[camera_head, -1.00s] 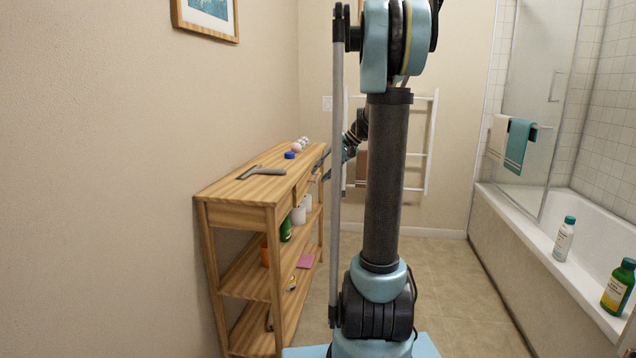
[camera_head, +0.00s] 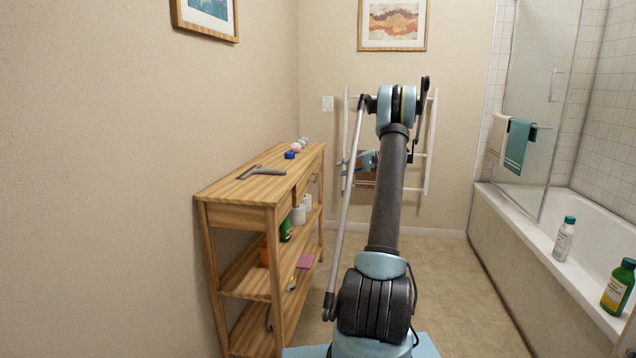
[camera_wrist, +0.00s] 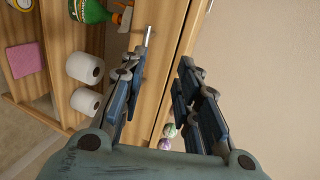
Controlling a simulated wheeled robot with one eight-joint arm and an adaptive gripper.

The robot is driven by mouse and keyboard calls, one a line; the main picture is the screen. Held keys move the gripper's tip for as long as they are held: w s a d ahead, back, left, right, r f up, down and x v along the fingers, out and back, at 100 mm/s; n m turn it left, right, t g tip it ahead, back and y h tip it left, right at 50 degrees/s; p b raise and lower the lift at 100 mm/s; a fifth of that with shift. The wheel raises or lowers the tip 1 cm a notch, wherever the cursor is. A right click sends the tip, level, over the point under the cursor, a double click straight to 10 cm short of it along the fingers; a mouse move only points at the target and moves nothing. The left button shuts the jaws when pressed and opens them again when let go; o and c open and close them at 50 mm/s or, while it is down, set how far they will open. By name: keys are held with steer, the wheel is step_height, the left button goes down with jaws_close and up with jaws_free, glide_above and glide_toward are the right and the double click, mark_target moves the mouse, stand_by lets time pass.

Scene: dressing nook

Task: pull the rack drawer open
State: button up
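The wooden rack (camera_head: 240,190) stands against the left wall. Its drawer front (camera_head: 302,187) is under the top, on the side facing the floor, and looks about flush; small gaps are hard to judge. In the wrist view the rack is turned on its side, with the drawer front (camera_wrist: 165,45) behind my fingers. A metal handle bar (camera_wrist: 148,35) shows just past the left finger's tip. My gripper (camera_wrist: 163,60) is open, with nothing visible between its fingers. In the head view my gripper (camera_head: 350,165) is small, right of the rack and apart from it.
The rack top holds a squeegee-like tool (camera_head: 262,172) and a blue-lidded item (camera_head: 289,155). Toilet rolls (camera_wrist: 85,67) and a green bottle (camera_wrist: 90,12) stand on a shelf below. A white towel ladder (camera_head: 430,150) is behind; the bathtub (camera_head: 540,240) is right. Floor between is clear.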

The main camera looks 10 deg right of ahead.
steer(key=y, duration=0.1)
glide_toward(318, 177)
steer(key=shift+t, duration=0.3)
steer(key=x, duration=1)
steer(key=shift+a+f, duration=0.1)
steer(key=shift+f, duration=0.25)
jaws_close()
steer(key=shift+s, duration=0.1)
